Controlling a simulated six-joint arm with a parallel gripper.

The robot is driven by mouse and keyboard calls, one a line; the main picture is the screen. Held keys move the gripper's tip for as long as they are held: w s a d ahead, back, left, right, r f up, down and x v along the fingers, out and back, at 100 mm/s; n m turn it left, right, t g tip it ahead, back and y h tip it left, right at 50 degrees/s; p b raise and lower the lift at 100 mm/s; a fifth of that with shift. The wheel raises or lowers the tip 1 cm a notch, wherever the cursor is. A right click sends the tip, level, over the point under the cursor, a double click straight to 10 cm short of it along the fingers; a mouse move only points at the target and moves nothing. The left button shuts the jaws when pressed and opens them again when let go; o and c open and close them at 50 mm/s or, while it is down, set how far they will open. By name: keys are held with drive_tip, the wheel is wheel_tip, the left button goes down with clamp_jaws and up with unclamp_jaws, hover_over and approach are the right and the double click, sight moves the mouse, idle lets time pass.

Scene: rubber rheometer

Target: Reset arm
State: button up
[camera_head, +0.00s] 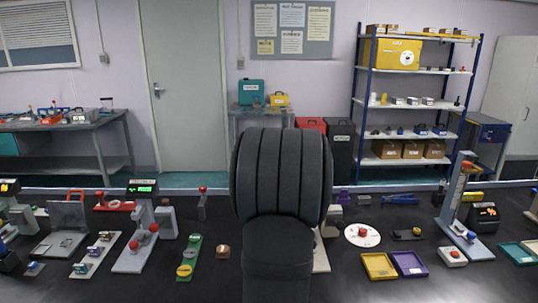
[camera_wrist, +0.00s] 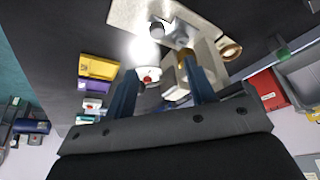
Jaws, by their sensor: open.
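My arm (camera_head: 280,180) stands upright in the middle of the head view and hides the middle of the black bench. My gripper (camera_wrist: 159,66) shows in the wrist view with its two blue fingers apart. Nothing is seen held between them. Beyond the fingers is a beige instrument (camera_wrist: 130,12) with a silver knob and a brass-coloured ring. My gripper cannot be made out in the head view.
On the bench (camera_head: 340,285), a yellow tray (camera_head: 379,266) and a purple tray (camera_head: 409,264) lie right of my arm. A tall gauge stand (camera_head: 459,195) rises farther right. Several small instruments, one with a green display (camera_head: 142,188), crowd the left. A shelf rack (camera_head: 412,100) stands behind.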

drive_tip(key=x, duration=1.3)
drive_tip(key=shift+d+f, duration=0.1)
drive_tip(key=shift+f, duration=0.15)
drive_tip(key=shift+s, duration=0.2)
drive_tip(key=o, duration=1)
drive_tip(key=shift+r, duration=0.3)
drive_tip(key=shift+o, duration=0.5)
wheel_tip(320, 180, up, 12)
drive_tip(key=s+a+m, duration=0.1)
drive_tip(key=a+m, duration=0.1)
drive_tip(key=m, duration=0.3)
drive_tip(key=shift+s+a, duration=0.3)
drive_tip(key=shift+a, duration=0.05)
wheel_tip(320, 180, up, 7)
drive_tip(key=s+a+m+y, duration=0.1)
drive_tip(key=s+a+m, duration=0.1)
drive_tip(key=s+m, duration=0.15)
drive_tip(key=w+x, duration=0.1)
drive_tip(key=x, duration=0.8)
drive_tip(key=shift+w+m+t, duration=0.3)
drive_tip(key=shift+m+t, duration=0.1)
drive_tip(key=shift+m, duration=0.05)
